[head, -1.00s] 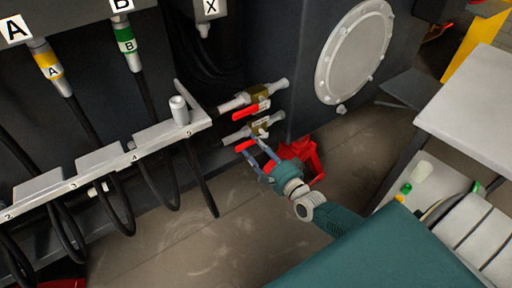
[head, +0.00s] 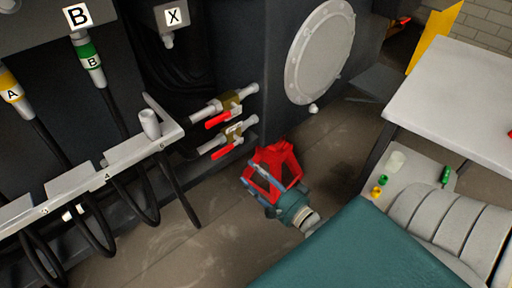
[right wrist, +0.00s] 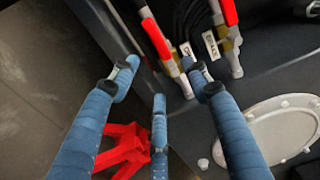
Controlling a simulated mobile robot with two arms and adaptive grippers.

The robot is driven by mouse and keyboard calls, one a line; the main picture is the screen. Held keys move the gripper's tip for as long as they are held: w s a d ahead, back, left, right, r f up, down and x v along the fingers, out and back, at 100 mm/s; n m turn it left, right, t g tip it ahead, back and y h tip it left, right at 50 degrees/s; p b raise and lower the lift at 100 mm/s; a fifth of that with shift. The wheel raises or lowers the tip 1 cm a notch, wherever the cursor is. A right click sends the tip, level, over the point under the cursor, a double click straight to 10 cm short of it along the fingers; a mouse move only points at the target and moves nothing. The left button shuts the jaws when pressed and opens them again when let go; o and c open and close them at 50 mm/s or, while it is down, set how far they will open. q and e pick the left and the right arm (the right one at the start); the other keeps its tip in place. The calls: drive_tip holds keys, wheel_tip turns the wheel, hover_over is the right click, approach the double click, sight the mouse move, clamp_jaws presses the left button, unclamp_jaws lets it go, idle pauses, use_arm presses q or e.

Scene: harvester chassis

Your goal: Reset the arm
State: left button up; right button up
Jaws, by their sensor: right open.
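In the right wrist view the open fingers (right wrist: 163,88) frame empty space. Beyond them are the red handle of one valve (right wrist: 157,38) and that of the other (right wrist: 229,12). My left gripper is out of view.
A ledge with numbered slots (head: 135,150) and hanging black hoses runs along the chassis at left. A round bolted plate (head: 320,52) is on the chassis. A grey table (head: 455,95) stands at right, with small parts below it. The floor (head: 150,240) in front is clear.

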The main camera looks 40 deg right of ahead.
drive_tip(key=shift+s, duration=0.25)
idle(0.3)
